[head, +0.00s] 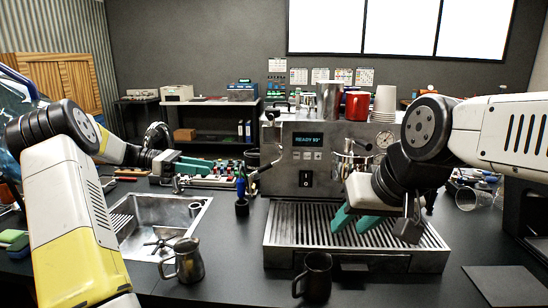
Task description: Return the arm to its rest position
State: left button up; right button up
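My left gripper (200,165) is at the left, level above the back of the counter behind the sink, with its teal fingers pointing right. The view is too small to tell whether it is open or holds anything. My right gripper (354,221) points down over the slatted drip tray (292,232) of the espresso machine (283,160). Its two teal fingers are apart, with nothing seen between them. The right arm hides part of the machine's right front. Whether the fingertips touch the tray cannot be told.
A steel sink (135,222) lies at the left. A steel pitcher (186,262) and a dark mug (315,277) stand in front. A red mug (357,105) and paper cups (385,101) are on the machine. Glasses (474,198) are at the right.

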pick_arm(q)
jog(key=s+d+r+m+y, duration=0.3)
jog(key=s+d+m+y, duration=0.5)
jog(key=s+d, duration=0.3)
jog(key=s+a+m+t+y, duration=0.2)
jog(key=s+m, duration=0.4)
jog(key=s, duration=0.3)
jog(key=s+a+f+m+t+y, duration=0.1)
jog(key=s+m+t+y, duration=0.3)
jog(key=s, duration=0.5)
jog(key=shift+s+a+f+m, duration=0.15)
jog(key=shift+s+a+m, duration=0.3)
jog(key=shift+m, duration=0.45)
